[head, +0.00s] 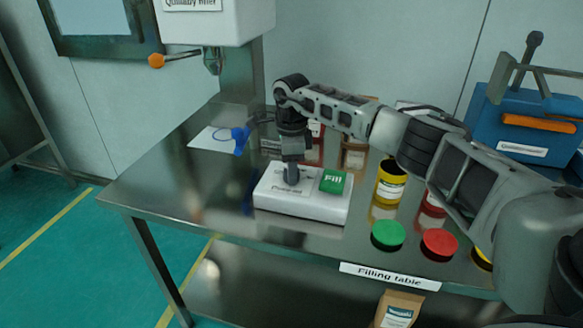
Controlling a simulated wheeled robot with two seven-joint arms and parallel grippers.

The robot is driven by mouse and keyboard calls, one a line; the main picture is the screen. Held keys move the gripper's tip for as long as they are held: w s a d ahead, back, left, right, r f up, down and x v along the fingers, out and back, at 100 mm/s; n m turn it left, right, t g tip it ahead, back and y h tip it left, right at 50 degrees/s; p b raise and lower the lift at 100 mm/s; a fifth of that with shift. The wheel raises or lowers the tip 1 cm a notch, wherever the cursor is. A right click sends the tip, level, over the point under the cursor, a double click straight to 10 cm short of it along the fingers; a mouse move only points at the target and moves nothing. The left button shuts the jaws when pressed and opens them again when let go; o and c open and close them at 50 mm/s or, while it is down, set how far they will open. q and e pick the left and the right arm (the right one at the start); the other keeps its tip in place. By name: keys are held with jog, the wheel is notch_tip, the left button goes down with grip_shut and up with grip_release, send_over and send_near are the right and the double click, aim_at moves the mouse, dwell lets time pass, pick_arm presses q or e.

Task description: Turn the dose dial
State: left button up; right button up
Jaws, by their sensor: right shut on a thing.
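A white control box (312,205) stands on the steel filling table, with a green Fill button (333,181) at the right of its top and a partly covered label on its left part. My right gripper (291,168) reaches over from the right and points straight down onto the left part of the box top. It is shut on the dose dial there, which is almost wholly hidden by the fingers. The dial's marks and setting cannot be read. My left gripper is not in view.
The filler spout (213,60) and an orange-knobbed lever (157,61) are at upper left. A white sheet (210,138) and a blue item (240,140) lie behind the box. A yellow jar (390,184), green lid (388,235) and red lid (439,244) are to the right. The table's left end is clear.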

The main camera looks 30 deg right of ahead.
jog(key=m+p, duration=0.1)
jog(key=m, duration=0.3)
jog(key=shift+r, duration=0.1)
jog(key=shift+m+p, duration=0.55)
jog(key=shift+m, duration=1.65)
jog(key=o, duration=1)
notch_tip(320, 180, up, 16)
jog(key=shift+f+b, duration=0.1)
jog(key=shift+b, duration=0.7)
